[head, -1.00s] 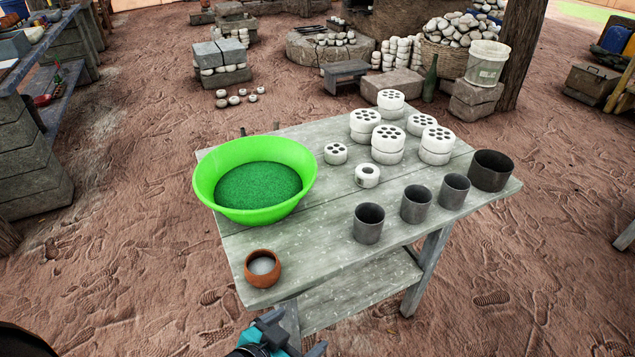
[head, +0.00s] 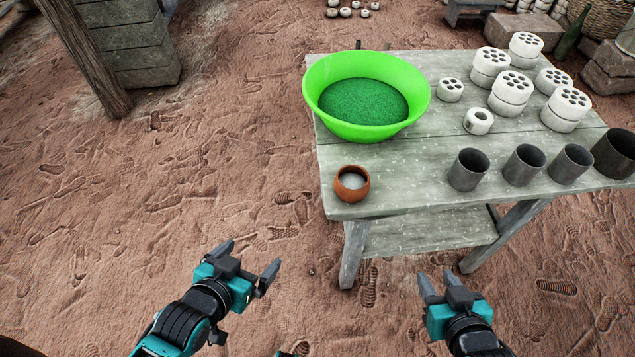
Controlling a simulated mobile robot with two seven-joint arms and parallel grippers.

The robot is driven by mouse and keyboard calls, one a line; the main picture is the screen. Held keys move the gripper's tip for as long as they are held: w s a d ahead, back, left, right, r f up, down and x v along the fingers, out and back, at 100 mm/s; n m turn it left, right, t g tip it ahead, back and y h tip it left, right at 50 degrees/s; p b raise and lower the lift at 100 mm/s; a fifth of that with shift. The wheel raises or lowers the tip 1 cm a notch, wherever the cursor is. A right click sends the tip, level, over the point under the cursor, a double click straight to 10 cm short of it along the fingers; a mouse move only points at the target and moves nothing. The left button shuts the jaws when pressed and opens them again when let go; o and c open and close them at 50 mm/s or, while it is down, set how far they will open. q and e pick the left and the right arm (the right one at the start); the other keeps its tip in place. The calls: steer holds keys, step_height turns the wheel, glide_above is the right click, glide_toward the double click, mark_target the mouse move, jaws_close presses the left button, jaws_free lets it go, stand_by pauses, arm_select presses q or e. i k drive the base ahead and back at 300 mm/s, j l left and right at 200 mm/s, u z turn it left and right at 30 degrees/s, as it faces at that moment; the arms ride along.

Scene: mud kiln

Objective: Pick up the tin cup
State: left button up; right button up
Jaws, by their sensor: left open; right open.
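Three dark grey metal cups stand upright in a row on the table's near right part: a left cup (head: 468,171), a middle cup (head: 523,166) and a right cup (head: 570,165). A wider, darker pot (head: 615,154) stands at the end of the row, partly cut off by the picture's edge. My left gripper (head: 250,256) is open and empty, left of the table and over the ground. My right gripper (head: 437,277) is open and empty, in front of the table and below the left cup in the picture. Neither gripper touches anything.
The wooden table (head: 420,185) also holds a green basin (head: 325,110) of green grains, a small clay pot (head: 352,190) at the near left corner, and several white pierced blocks (head: 510,92). A wooden post (head: 80,55) stands at the upper left. The ground to the left is clear.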

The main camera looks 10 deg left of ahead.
mark_target(569, 165)
steer(key=z, duration=1.3)
steer(key=u, duration=0.8)
steer(key=l+u, duration=0.35)
steer(key=i+l+u, duration=0.1)
steer(key=u, duration=0.2)
steer(key=l+u, duration=0.35)
steer(key=k+l+u, duration=0.2)
steer(key=l, duration=0.2)
steer(key=l+u, duration=0.2)
steer(key=l, duration=0.2)
steer(key=k+l, duration=0.1)
steer(key=l, duration=0.65)
steer(key=k+u, duration=0.05)
